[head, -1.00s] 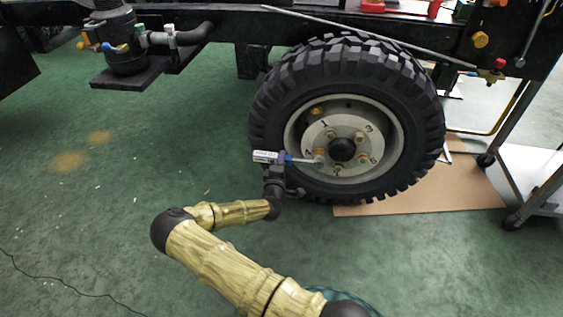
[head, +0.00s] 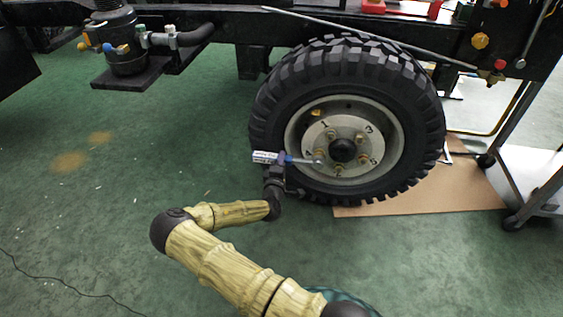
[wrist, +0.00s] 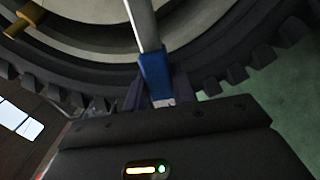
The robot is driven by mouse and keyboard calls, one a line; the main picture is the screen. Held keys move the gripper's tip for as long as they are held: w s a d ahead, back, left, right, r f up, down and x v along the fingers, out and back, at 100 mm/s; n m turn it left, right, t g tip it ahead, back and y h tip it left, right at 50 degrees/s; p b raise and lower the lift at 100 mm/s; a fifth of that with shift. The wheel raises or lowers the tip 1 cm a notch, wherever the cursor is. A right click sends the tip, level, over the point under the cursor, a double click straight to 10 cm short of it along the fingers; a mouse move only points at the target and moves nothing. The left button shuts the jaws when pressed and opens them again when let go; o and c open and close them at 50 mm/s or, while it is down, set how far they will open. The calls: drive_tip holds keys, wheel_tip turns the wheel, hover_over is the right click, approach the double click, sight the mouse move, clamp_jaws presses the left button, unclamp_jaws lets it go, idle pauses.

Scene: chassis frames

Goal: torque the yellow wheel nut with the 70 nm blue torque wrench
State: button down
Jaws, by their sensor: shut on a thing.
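The blue torque wrench (head: 290,159) lies about level in front of the wheel (head: 343,118) in the head view. My gripper (head: 280,168) is shut on its blue part. In the wrist view the blue collar (wrist: 154,78) sits at my gripper (wrist: 158,100), and the metal shaft (wrist: 142,24) runs away toward the rim. The shaft's far end is at the lower left of the hub, by the nut near the number 4. Whether it is seated there is too small to tell. Several brass-coloured nuts ring the black hub cap (head: 342,149). I cannot tell which is the yellow one.
Brown board (head: 420,198) lies under the tyre. A wheeled stand (head: 515,190) is at the right. The chassis frame (head: 230,24) crosses above, with a black canister (head: 125,50) at upper left. The green floor is clear left of the wheel.

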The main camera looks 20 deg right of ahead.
drive_tip(key=shift+x, duration=0.95)
idle(1.7)
drive_tip(key=shift+r, duration=0.25)
drive_tip(key=shift+s+d+r+m+p, duration=0.15)
drive_tip(key=shift+r+m+p, duration=1.25)
drive_tip(key=shift+p, duration=0.1)
